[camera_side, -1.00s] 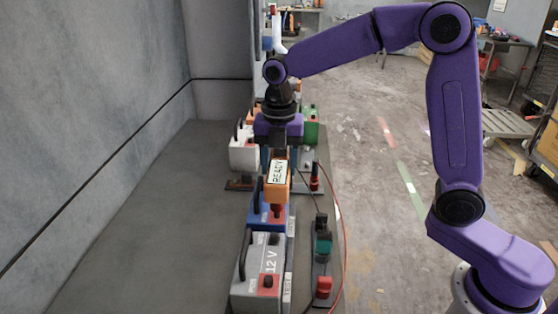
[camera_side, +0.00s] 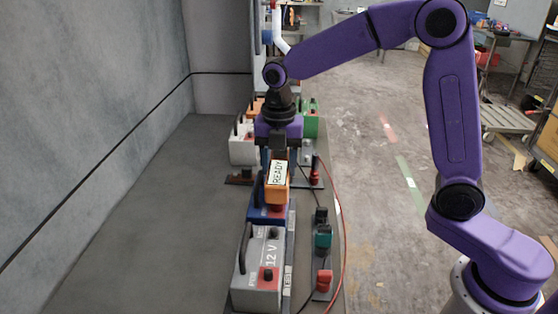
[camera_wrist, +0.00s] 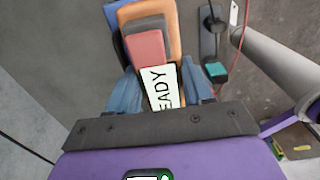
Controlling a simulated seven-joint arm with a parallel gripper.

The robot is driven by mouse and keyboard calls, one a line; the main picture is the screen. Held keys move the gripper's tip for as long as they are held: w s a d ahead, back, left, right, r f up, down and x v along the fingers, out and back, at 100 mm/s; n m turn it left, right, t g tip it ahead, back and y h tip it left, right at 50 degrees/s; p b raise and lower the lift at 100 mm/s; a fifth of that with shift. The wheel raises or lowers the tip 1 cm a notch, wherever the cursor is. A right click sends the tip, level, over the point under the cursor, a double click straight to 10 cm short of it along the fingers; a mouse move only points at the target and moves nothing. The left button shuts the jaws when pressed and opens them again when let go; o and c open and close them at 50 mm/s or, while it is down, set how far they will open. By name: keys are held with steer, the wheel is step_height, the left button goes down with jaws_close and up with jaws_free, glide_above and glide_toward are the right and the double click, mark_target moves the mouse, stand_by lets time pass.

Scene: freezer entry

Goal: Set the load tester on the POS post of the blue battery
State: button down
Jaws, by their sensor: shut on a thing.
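The orange load tester (camera_side: 276,190) carries a white READY label (camera_side: 277,172). My gripper (camera_side: 279,158) is shut on it and holds it upright over the blue battery (camera_side: 257,213). A red patch shows just under the tester on the battery's top; whether the tester touches the post there I cannot tell. In the wrist view, the READY label (camera_wrist: 162,87) lies between my blue fingers (camera_wrist: 160,90). The tester hides much of the blue battery, including its POS marking.
A grey 12 V battery (camera_side: 258,270) with a handle stands in front. White (camera_side: 242,150) and green (camera_side: 311,124) batteries stand behind. Black, teal and red clamps (camera_side: 322,237) with a red cable (camera_side: 343,240) lie at right. The bench at left is clear.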

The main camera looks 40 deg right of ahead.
mark_target(279, 165)
steer(key=shift+f, duration=0.3)
steer(key=shift+c, duration=1.9)
jaws_free()
step_height(279, 165, up, 17)
steer(key=shift+r, duration=0.2)
steer(key=s+d+f+m, duration=0.3)
steer(key=s+f, duration=0.3)
steer(key=s, duration=0.3)
steer(key=s+d+f+m, duration=0.3)
steer(key=s+f+m, duration=0.3)
steer(key=s, duration=0.4)
steer(key=s+d+f+m, duration=0.3)
steer(key=s+f+m, duration=0.2)
steer(key=s, duration=0.4)
steer(key=shift+s+f, duration=0.35)
steer(key=shift+f, duration=0.15)
